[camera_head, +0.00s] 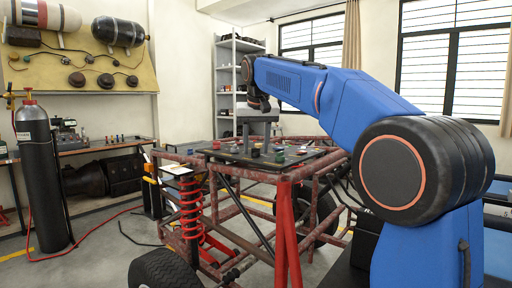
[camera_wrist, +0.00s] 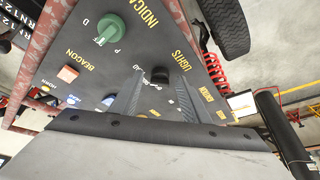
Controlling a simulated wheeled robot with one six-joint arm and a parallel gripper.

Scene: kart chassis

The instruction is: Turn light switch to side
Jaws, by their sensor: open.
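A black knob (camera_wrist: 160,75) stands on the dark control panel (camera_wrist: 125,62), close to the yellow LIGHTS label (camera_wrist: 181,58) in the wrist view. My gripper (camera_wrist: 159,88) is open, with its two fingers reaching over the panel and the knob showing between their tips. I cannot tell whether the fingers touch the knob. In the head view my gripper (camera_head: 246,138) points down over the panel (camera_head: 285,158) on the red frame. The knob cannot be made out there, and its pointing direction is unclear.
A gas cylinder (camera_head: 42,180) and a workbench stand left.

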